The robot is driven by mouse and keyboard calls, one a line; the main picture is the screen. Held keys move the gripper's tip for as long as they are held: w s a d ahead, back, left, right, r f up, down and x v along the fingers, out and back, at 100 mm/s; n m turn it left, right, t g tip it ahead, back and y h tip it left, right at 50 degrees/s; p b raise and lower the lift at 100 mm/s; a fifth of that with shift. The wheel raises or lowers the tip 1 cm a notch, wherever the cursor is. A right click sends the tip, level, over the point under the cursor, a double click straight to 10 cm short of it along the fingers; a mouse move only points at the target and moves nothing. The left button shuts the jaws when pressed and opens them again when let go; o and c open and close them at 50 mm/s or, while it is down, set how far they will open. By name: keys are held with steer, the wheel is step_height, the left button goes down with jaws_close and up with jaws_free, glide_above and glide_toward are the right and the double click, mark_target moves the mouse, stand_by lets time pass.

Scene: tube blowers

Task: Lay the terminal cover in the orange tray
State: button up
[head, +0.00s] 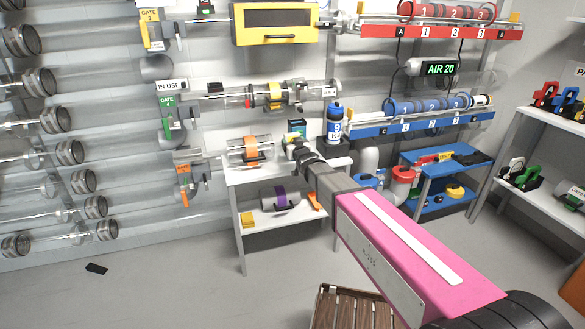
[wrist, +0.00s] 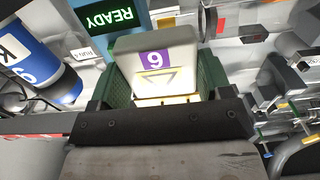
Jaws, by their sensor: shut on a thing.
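My gripper (head: 297,146) is at the far end of my outstretched arm, over the small white table; its fingers are tiny in the head view. In the wrist view my gripper (wrist: 165,100) is shut on what looks like the terminal cover (wrist: 157,60), a pale plate with a purple 9 label and a yellow triangle.
A blue-and-white bottle (head: 333,125) stands close to the right of my gripper. A clear tube with an orange band (head: 250,149) is to its left. A READY display (wrist: 113,17) is beyond the cover. A wooden slatted crate (head: 350,308) stands on the floor; floor at left is mostly free.

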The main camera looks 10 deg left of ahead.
step_height(320, 180, down, 10)
steer(key=shift+r, duration=0.15)
stand_by(0.4)
steer(key=o, duration=1.2)
